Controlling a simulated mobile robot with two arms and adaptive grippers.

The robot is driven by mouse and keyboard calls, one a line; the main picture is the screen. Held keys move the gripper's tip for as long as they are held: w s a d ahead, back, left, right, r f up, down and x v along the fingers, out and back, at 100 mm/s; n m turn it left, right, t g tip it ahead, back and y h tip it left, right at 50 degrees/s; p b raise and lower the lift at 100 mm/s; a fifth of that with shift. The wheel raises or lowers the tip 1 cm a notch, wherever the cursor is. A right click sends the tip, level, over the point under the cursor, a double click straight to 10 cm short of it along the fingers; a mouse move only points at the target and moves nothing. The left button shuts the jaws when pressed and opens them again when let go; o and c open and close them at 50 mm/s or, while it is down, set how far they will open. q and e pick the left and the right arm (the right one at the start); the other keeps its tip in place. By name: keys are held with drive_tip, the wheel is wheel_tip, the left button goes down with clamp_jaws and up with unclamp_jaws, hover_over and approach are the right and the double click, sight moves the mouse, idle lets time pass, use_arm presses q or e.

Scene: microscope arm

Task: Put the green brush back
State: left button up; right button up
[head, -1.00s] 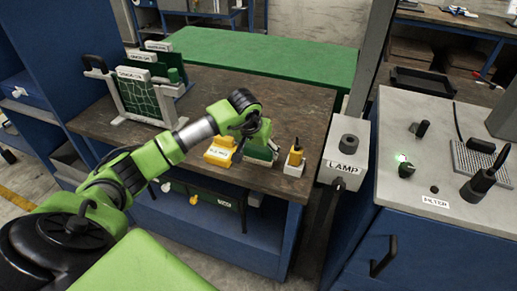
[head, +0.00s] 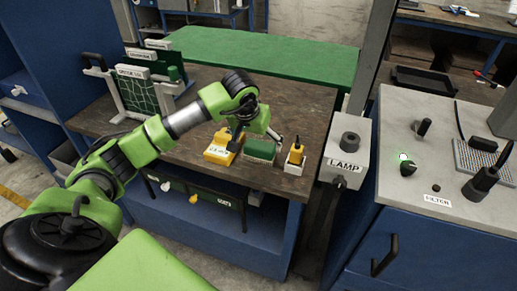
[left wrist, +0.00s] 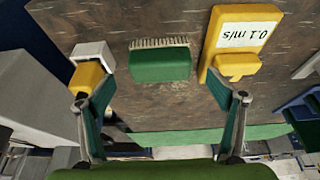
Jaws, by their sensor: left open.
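The green brush (head: 261,150) rests on the brown worktop, between a yellow labelled block and a yellow tool in a white holder. Its green back and pale bristles show in the left wrist view (left wrist: 160,64). My left gripper (head: 254,130) is just above the brush in the head view. In the left wrist view its two fingers (left wrist: 162,88) are spread wide, with the brush just beyond the tips and clear space on both sides. It holds nothing. My right gripper is not in view.
The yellow block (head: 220,147) is close on the brush's left; the white holder with a yellow tool (head: 295,157) is close on its right. White label stands (head: 138,85) are at the worktop's back left. The grey lamp box (head: 345,153) is beyond the right edge.

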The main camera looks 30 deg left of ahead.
use_arm(q)
drive_tip(key=v, duration=0.6)
drive_tip(key=shift+s+r+b, duration=0.25)
drive_tip(key=shift+r+b, duration=0.15)
